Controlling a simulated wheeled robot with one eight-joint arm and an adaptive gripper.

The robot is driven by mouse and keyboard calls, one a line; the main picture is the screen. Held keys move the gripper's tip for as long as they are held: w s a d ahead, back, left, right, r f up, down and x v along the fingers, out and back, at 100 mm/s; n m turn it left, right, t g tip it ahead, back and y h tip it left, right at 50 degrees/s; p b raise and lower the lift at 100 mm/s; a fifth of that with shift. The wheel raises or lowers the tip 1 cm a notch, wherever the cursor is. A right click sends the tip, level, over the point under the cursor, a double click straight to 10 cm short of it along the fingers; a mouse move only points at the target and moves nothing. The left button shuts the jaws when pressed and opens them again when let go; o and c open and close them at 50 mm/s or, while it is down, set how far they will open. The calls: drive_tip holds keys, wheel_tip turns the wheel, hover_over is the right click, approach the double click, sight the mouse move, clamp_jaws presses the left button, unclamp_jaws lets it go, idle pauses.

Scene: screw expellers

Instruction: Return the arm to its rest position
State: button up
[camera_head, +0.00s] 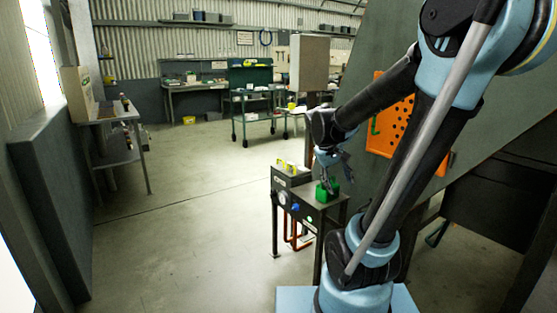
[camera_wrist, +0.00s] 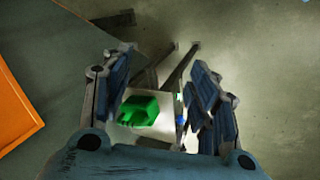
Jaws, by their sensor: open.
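My arm reaches out from my base at the lower right of the head view and bends down over a small dark stand. My gripper (camera_head: 338,178) hangs with its fingers pointing down, above or beside a green block-like object (camera_head: 324,192) on the stand's top. In the wrist view my gripper (camera_wrist: 165,95) is open, with its two blue-grey fingers well apart. The green object (camera_wrist: 139,110) shows between them and below, on the stand's pale top. The gap between fingers and object is hard to judge. Nothing appears held.
The small stand (camera_head: 300,200) carries a gauge and a blue knob. A large grey-green machine wall with an orange perforated panel (camera_head: 386,125) stands close to the arm. A side table (camera_head: 110,115) is at left, a green workbench (camera_head: 250,95) behind. The floor (camera_head: 180,220) at left is clear.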

drive_tip(key=s+a+f+m+y, duration=0.1)
drive_tip(key=s+f, duration=0.3)
drive_tip(key=s, duration=0.4)
drive_tip(key=s+a+f+m+y, duration=0.1)
drive_tip(key=s+f+y, duration=0.2)
drive_tip(key=s, duration=0.6)
drive_tip(key=shift+f, duration=0.45)
